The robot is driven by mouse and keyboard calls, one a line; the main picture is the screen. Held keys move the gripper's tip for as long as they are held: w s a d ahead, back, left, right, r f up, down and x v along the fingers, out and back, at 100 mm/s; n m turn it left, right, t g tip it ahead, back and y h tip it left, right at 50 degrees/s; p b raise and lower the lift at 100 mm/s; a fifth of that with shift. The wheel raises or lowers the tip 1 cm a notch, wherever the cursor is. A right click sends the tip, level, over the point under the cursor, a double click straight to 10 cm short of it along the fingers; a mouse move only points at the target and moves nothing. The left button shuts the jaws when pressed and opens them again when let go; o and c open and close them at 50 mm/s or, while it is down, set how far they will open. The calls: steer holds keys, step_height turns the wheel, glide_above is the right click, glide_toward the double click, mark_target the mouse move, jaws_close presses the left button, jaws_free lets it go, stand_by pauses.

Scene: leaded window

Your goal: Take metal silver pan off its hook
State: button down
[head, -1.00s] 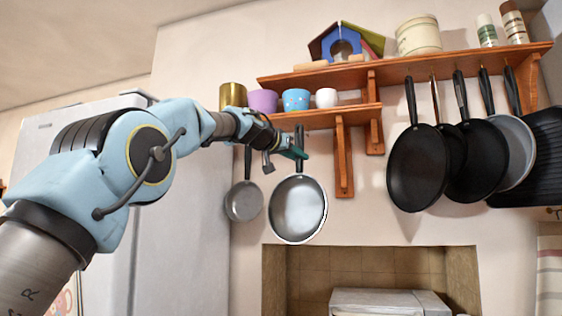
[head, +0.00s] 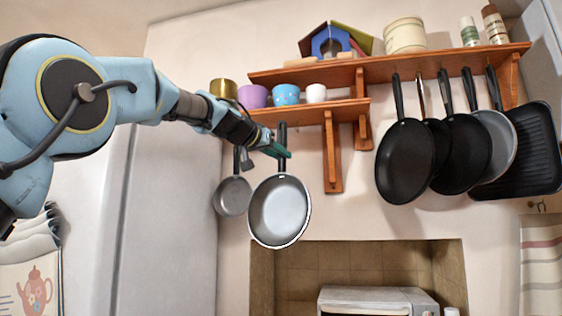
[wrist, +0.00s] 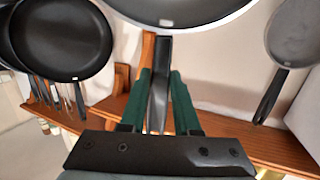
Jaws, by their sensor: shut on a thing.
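In the wrist view the handle (wrist: 160,75) lies between the two green fingers of my gripper (wrist: 160,82), and part of the pan (wrist: 185,10) shows at the top edge. Whether the handle's upper end still touches its hook cannot be told. A smaller silver pan (head: 233,196) hangs just left of it and partly behind.
A wooden shelf (head: 400,67) with a lower shelf (head: 340,109) holds cups and a birdhouse above. Wooden brackets (head: 332,150) stand right of the pan. Several dark pans (head: 405,160) hang at the right. A toaster oven (head: 375,300) sits below in the recess.

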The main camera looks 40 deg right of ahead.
steer(key=s+a+f+b, duration=0.3)
steer(key=a+b, duration=0.3)
steer(key=shift+s+f, duration=0.3)
steer(key=shift+s, duration=0.2)
stand_by(0.4)
